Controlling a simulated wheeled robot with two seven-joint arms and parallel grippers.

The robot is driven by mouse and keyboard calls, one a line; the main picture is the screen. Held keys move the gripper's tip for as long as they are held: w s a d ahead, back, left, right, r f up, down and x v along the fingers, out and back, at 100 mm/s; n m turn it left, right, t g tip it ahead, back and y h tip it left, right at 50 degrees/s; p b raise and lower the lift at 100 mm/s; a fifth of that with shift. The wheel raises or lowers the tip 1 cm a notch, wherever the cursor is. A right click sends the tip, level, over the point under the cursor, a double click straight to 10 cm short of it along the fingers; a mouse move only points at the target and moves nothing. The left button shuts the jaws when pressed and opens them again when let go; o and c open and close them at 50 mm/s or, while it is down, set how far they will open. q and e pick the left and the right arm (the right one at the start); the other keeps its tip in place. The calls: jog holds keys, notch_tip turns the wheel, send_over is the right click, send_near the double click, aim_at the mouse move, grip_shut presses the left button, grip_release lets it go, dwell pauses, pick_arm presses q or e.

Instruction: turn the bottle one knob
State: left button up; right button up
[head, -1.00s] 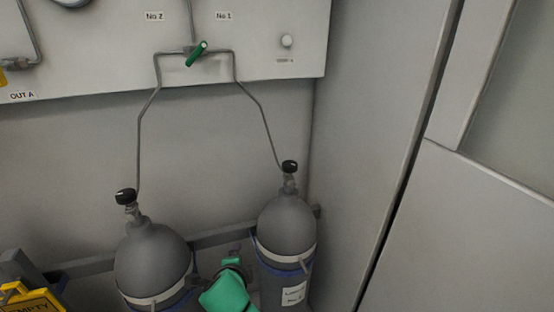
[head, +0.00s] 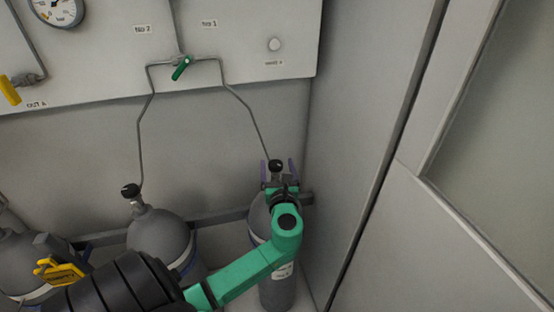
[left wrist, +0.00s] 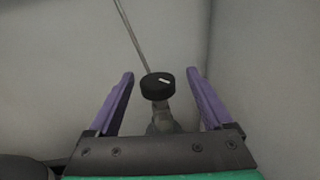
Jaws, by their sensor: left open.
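The black knob of bottle one (head: 275,165) tops the grey right-hand bottle (head: 276,291), under the panel label No 1. My left gripper (head: 278,168) is at this knob, one purple finger on each side. In the left wrist view the round black knob (left wrist: 158,86), with a small white mark, sits between the open fingertips (left wrist: 159,74). A gap shows on both sides, so neither finger touches it. The bottle's neck and shoulder are partly hidden behind my gripper. My right gripper is not in view.
Bottle two (head: 158,239) with its black knob (head: 131,190) stands to the left. Thin pipes rise to a green-handled valve (head: 181,68) on the panel. A grey wall (head: 365,110) stands close on the right.

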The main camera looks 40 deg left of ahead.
pick_arm(q)
jog(key=shift+w+a, duration=0.35)
jog(key=shift+a, duration=0.35)
jog(key=shift+d, duration=0.1)
grip_shut()
jog(key=shift+n+g+y, duration=0.4)
jog(key=shift+g, duration=0.1)
jog(key=shift+n+g+y, duration=0.8)
jog(key=shift+n+g, duration=0.2)
jog(key=shift+g, duration=0.2)
jog(key=n+g+y, duration=0.1)
jog(key=g, duration=0.1)
jog(key=n+g, duration=0.1)
jog(key=g, duration=0.1)
jog(key=shift+w+f+n+y+b, duration=0.1)
jog(key=shift+n+y+b, duration=0.2)
jog(key=shift+y+b, duration=0.1)
jog(key=n+g+b, duration=0.2)
jog(key=n+g, duration=0.1)
jog(key=g, duration=0.1)
jog(key=shift+g+y, duration=0.4)
jog(key=shift+n+g+b, duration=1.3)
jog(key=shift+g+b, duration=0.1)
jog(key=shift+g, duration=0.5)
